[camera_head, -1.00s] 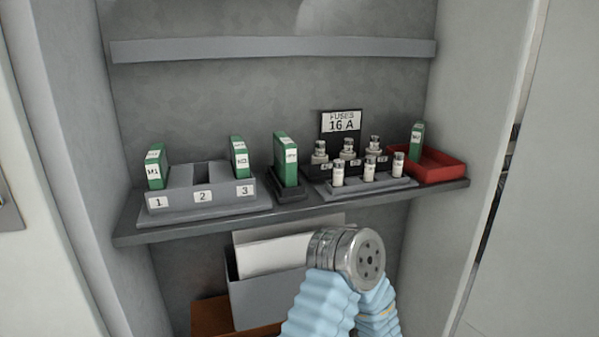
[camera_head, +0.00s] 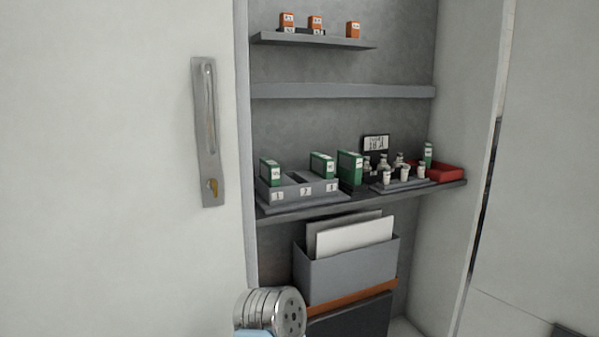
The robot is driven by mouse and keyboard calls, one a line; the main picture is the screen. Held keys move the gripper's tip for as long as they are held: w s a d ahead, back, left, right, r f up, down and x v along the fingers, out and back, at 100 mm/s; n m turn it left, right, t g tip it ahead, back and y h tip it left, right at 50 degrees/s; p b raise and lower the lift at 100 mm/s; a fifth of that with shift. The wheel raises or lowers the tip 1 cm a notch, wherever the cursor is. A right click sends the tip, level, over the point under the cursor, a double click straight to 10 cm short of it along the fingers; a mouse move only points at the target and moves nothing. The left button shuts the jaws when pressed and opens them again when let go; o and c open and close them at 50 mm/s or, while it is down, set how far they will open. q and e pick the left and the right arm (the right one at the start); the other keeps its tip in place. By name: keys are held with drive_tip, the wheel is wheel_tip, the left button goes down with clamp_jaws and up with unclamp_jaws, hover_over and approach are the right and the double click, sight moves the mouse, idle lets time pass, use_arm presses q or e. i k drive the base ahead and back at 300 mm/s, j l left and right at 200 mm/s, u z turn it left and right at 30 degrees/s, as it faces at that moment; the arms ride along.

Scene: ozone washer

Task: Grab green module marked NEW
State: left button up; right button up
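Several green modules stand on the middle shelf. One green module (camera_head: 349,168) stands upright by itself on a small dark base between the grey rack and the fuses. Another green module (camera_head: 271,172) is in slot 1 of the grey rack (camera_head: 305,191), and a green module (camera_head: 322,165) is in slot 3; slot 2 looks empty. A green module (camera_head: 428,154) stands at the red tray (camera_head: 446,173). Their labels are too small to read now, so I cannot tell which is marked NEW. Neither gripper's fingers are in view; only a metal arm part shows at the bottom.
White fuses (camera_head: 389,175) stand in holders beside a fuse sign (camera_head: 376,142). Orange modules (camera_head: 315,23) sit on an upper shelf (camera_head: 315,40). A grey document box (camera_head: 347,272) is below the middle shelf. A white panel with a handle (camera_head: 209,130) is at left.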

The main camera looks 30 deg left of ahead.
sight(349, 163)
drive_tip(key=i+u, duration=0.1)
drive_tip(key=u, duration=0.35)
drive_tip(key=i+l+u, duration=0.1)
drive_tip(key=u, duration=0.4)
drive_tip(key=l+u, duration=0.15)
drive_tip(key=u, duration=0.3)
drive_tip(key=i+l+u, duration=0.1)
drive_tip(key=u, duration=0.35)
drive_tip(key=i+l, duration=0.1)
drive_tip(key=l, duration=0.8)
drive_tip(key=i+l, duration=0.15)
drive_tip(key=l, duration=0.3)
drive_tip(key=i+l, duration=0.1)
drive_tip(key=l, duration=0.35)
